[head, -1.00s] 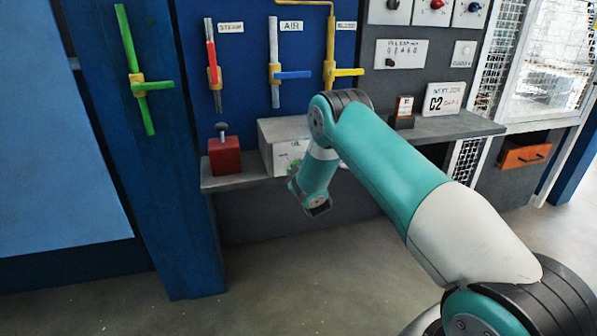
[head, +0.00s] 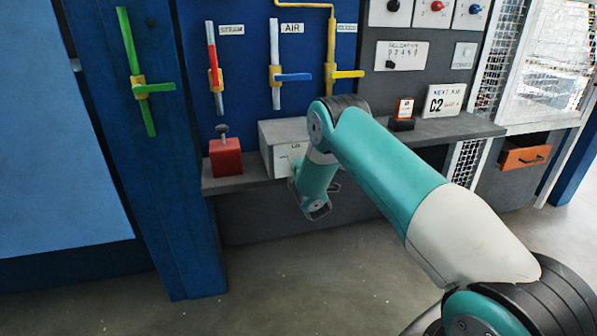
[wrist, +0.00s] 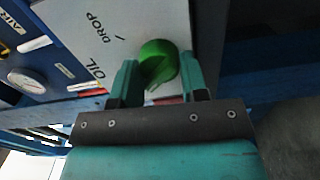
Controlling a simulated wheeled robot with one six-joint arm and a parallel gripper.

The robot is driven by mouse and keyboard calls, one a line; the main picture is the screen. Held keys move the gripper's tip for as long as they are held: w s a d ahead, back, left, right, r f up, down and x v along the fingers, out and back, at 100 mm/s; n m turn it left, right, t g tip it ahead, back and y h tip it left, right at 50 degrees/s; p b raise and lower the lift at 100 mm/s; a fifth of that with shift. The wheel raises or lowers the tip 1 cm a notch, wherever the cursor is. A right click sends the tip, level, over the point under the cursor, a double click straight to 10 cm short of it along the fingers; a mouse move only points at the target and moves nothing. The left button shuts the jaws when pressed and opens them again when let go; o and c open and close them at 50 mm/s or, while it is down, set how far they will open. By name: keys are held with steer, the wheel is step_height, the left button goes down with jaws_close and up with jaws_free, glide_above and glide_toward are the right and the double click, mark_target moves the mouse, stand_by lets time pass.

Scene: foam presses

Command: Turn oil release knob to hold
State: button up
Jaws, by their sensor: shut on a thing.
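The green knob (wrist: 158,64) sits on a pale panel (wrist: 105,25) lettered OIL and DROP in the wrist view. Its narrow tip points down toward my gripper. My gripper (wrist: 158,80) has one teal finger on each side of the knob and is shut on it. In the head view, a grey box (head: 285,132) with a pale front stands on the shelf. My gripper (head: 318,208) and wrist are in front of its right part, and the knob cannot be made out there.
A red block with a dark knob on top (head: 226,157) stands left of the box on the grey shelf (head: 240,183). Coloured valve handles (head: 293,77) are on the blue wall above. A C2 sign (head: 444,100) and a small dark stand (head: 402,123) are to the right.

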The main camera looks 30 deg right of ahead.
steer(key=shift+n, duration=0.5)
steer(key=o, duration=0.9)
steer(key=shift+s+f, duration=0.1)
steer(key=b+v, duration=1.7)
steer(key=b, duration=0.4)
steer(key=shift+s+b, duration=0.15)
steer(key=shift+b, duration=0.2)
